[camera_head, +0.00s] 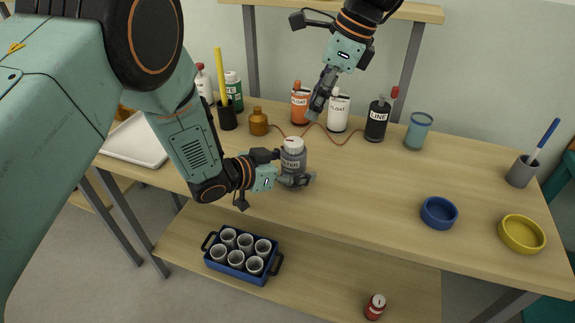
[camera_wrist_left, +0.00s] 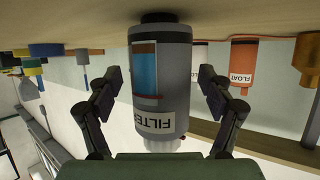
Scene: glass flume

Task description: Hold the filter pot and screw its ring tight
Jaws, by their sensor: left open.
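The filter pot (camera_head: 293,162), a grey cylinder with a white top bearing a red mark, stands upright near the middle of the bench. My left gripper (camera_head: 286,171) is open, with its fingers either side of the pot. The left wrist view shows the pot (camera_wrist_left: 161,85) upside down in the picture, its label reading "FILTE", between the two spread fingers, with gaps visible. Its ridged pale ring (camera_wrist_left: 172,145) is partly hidden by the gripper's body. My right gripper (camera_head: 321,96) hangs above and behind the pot, pointing down; its finger opening is not clear.
An orange float bottle (camera_head: 300,104), white float bottle (camera_head: 338,112) and black line bottle (camera_head: 376,121) stand behind. A brown jar (camera_head: 259,122) is behind left. Blue (camera_head: 439,213) and yellow (camera_head: 521,234) bowls lie right.

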